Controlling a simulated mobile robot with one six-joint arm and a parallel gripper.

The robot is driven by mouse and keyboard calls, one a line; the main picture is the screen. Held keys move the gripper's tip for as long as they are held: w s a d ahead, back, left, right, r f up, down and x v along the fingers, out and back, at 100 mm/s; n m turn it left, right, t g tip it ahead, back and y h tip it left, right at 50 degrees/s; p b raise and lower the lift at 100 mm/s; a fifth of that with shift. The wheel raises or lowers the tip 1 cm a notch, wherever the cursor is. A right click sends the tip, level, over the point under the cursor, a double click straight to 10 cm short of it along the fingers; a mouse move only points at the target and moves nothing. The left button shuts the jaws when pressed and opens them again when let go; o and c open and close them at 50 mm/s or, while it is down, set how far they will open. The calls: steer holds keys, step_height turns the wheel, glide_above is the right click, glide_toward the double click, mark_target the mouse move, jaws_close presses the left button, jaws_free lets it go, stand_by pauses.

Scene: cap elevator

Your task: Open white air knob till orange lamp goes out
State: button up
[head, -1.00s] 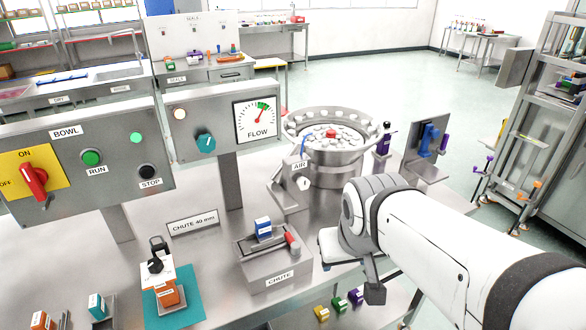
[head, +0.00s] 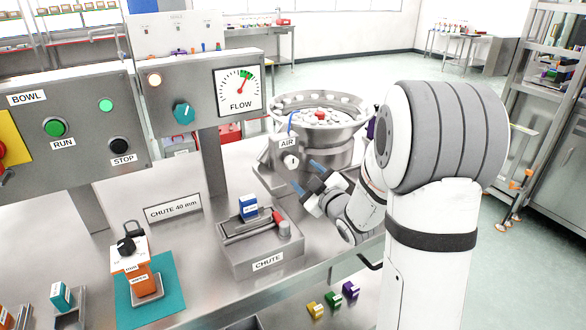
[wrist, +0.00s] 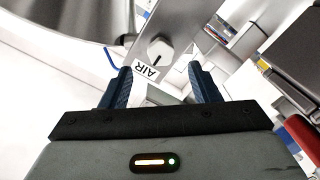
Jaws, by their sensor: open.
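The white air knob (head: 292,161) sits on the grey post under the AIR label (head: 288,143), in front of the bowl. The wrist view shows the white knob (wrist: 160,50) with a dark pointer line, just beyond the fingertips. My gripper (head: 303,176) is open and empty, its blue fingers pointing at the knob. In the wrist view my gripper (wrist: 160,85) has its two fingers either side of the AIR label, apart from the knob.
The FLOW gauge (head: 240,90) has its needle near the green band. A teal knob (head: 184,112) is on the same panel. The feeder bowl (head: 318,118) stands behind the air post. The chute block (head: 262,247) with a blue-and-white piece stands below left of my gripper.

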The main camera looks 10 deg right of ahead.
mark_target(293, 164)
steer(key=p+x, duration=0.1)
steer(key=x, duration=0.7)
steer(key=shift+a+r+p, duration=0.1)
steer(key=shift+p, duration=0.25)
steer(key=shift+s, duration=0.1)
steer(key=shift+c, duration=0.6)
